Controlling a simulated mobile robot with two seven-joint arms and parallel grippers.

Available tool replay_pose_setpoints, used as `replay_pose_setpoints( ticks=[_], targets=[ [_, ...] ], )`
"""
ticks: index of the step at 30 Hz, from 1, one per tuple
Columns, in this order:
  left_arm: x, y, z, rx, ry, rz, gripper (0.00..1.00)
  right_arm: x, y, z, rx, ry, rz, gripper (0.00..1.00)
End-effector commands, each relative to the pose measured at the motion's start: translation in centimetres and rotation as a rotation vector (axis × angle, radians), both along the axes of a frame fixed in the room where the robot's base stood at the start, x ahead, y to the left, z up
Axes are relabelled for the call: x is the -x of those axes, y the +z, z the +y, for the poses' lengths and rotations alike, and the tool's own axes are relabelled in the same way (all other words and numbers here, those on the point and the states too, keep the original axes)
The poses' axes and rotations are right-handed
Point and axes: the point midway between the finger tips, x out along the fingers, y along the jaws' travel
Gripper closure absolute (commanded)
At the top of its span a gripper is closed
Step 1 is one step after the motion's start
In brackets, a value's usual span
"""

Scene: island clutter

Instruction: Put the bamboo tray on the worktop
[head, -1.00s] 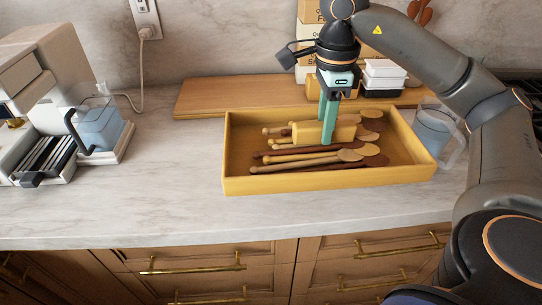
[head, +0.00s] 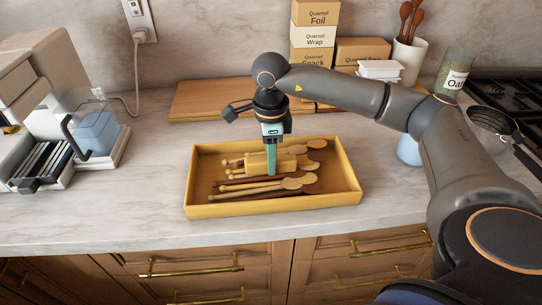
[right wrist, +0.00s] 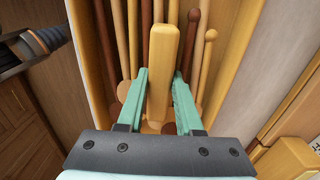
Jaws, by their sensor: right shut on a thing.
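The bamboo tray (head: 230,210) is a shallow yellow box with a raised bar handle (head: 287,163) along its middle. It holds several light and dark wooden spoons (head: 255,188). It is level, at or just over the front middle of the marble worktop (head: 90,215); I cannot tell whether its base touches. My right gripper (head: 271,170) points down into the tray and is shut on the handle. In the right wrist view, the green fingers (right wrist: 160,100) flank the handle (right wrist: 163,60). My left gripper is out of view.
A wooden board (head: 205,98) lies behind the tray. A coffee machine (head: 40,110) stands at left. Stacked boxes (head: 315,38), a utensil crock (head: 408,58), a jar (head: 455,75) and a blue jug (head: 408,150) are at right. Worktop left of the tray is clear.

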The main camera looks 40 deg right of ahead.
Motion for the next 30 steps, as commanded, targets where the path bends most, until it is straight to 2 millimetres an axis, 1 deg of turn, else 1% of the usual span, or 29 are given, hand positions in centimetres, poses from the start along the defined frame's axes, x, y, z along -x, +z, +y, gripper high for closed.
replay_pose_setpoints(
  ticks=[10, 11, 18, 26, 28, 30],
  targets=[
    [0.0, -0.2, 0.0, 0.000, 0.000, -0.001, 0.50, -0.1, -0.2, 0.0, -0.001, -0.001, -0.004, 1.00],
    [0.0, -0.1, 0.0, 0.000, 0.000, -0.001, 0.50, 0.0, -0.3, 0.0, 0.000, -0.001, 0.000, 0.62],
    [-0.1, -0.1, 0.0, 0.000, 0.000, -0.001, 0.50, 0.0, -0.2, 0.0, 0.000, -0.001, 0.000, 0.35],
    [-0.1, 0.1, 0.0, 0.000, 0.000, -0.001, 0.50, 0.0, -0.1, 0.0, 0.000, -0.001, 0.000, 0.35],
    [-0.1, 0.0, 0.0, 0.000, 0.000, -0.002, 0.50, 0.0, 0.2, 0.0, -0.001, -0.001, -0.003, 0.35],
    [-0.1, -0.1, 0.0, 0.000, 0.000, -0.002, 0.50, -0.1, 1.1, 0.0, 0.000, -0.001, -0.005, 0.35]
  ],
)
